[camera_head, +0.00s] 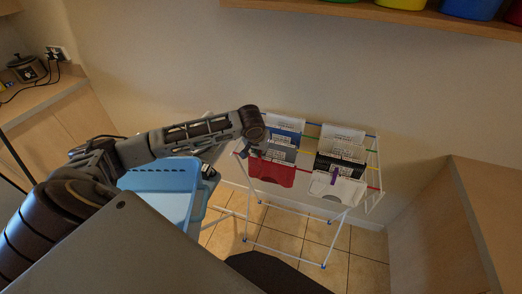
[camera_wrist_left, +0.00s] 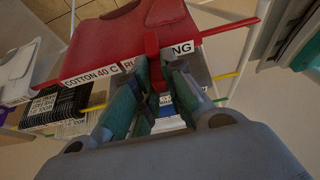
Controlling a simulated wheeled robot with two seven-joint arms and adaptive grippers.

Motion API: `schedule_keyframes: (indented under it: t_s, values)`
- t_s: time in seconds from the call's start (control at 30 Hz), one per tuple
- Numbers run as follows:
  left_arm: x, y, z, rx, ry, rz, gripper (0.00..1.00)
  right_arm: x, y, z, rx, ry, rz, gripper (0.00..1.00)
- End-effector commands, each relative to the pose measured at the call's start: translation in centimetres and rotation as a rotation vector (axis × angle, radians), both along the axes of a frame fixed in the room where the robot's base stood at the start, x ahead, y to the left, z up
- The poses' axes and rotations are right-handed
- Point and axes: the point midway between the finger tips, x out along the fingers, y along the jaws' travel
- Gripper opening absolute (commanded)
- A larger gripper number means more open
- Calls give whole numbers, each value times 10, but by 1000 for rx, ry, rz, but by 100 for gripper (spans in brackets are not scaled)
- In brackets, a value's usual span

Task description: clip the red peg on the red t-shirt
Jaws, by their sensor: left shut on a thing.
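The red t-shirt (camera_head: 271,172) hangs over the red front rod of the white drying rack, on its left half. It also shows in the wrist view (camera_wrist_left: 110,45), with a white printed label strip along its folded edge. The red peg (camera_wrist_left: 152,48) is upright in the wrist view between the fingers of my left gripper (camera_wrist_left: 155,75), which is shut on it. The peg's far end overlaps the shirt's folded edge and covers part of the label. I cannot tell whether its jaws straddle the cloth. In the head view my left wrist hides the shirt's upper left corner.
The white rack (camera_head: 247,215) also carries blue, black and white shirts; a purple peg (camera_head: 334,177) sits on the white one (camera_head: 345,190). A light-blue basket (camera_head: 160,180) stands left of the rack. A wooden cabinet (camera_head: 435,220) is at the right, a shelf above.

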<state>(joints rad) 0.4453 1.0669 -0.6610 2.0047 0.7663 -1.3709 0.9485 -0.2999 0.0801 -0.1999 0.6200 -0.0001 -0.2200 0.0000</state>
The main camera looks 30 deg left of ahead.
Motion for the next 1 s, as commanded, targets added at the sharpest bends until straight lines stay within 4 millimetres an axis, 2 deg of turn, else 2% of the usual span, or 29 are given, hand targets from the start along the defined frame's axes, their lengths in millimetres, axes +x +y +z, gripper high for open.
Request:
schedule_keyframes:
  t_s: [1.0]
  values:
    - [0, 0, -7, 0, 1, 0, 3, 0, 0, 1, 0, 0, 0, 62]
